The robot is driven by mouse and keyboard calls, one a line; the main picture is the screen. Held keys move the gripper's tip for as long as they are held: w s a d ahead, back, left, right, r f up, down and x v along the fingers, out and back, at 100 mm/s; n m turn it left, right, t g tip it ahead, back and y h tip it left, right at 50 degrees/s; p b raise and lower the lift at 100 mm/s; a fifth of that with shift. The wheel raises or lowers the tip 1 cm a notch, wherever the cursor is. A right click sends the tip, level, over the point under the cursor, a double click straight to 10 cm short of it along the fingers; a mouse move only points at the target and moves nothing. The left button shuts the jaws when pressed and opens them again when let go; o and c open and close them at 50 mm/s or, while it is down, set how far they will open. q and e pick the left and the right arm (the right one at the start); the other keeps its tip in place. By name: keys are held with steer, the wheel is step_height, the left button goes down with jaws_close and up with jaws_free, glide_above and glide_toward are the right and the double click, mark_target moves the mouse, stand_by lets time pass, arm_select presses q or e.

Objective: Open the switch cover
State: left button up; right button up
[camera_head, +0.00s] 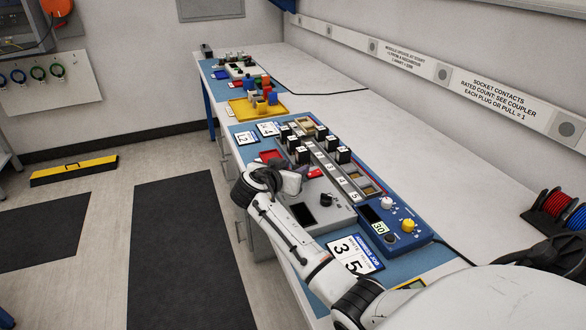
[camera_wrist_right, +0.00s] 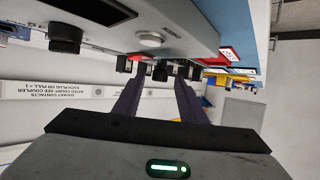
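A small red part (camera_head: 315,172), which looks like the switch cover, sits at the far end of the grey control box (camera_head: 322,215) in the head view. Its lid position is too small to tell. My right gripper (camera_head: 301,172) is beside it, partly hiding it and the box's far left corner. In the right wrist view, which looks upside down, the two dark fingers of my right gripper (camera_wrist_right: 159,76) stand apart with no object clearly held. A red part (camera_wrist_right: 140,57) shows near the left fingertip; contact cannot be told. My left gripper is not in view.
Several black blocks (camera_head: 302,154) stand on a rack beyond the grey box. A blue box with knobs (camera_head: 394,225) is nearer on the bench. The white bench top (camera_head: 440,190) at right is mostly clear.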

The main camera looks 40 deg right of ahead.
steer(key=shift+a, duration=0.2)
arm_select(q)
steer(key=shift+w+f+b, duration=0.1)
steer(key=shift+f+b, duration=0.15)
steer(key=shift+b, duration=0.1)
arm_select(e)
steer(key=v, duration=1)
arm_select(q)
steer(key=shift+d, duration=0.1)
arm_select(e)
steer(key=shift+s+d, duration=0.1)
steer(key=shift+d, duration=0.05)
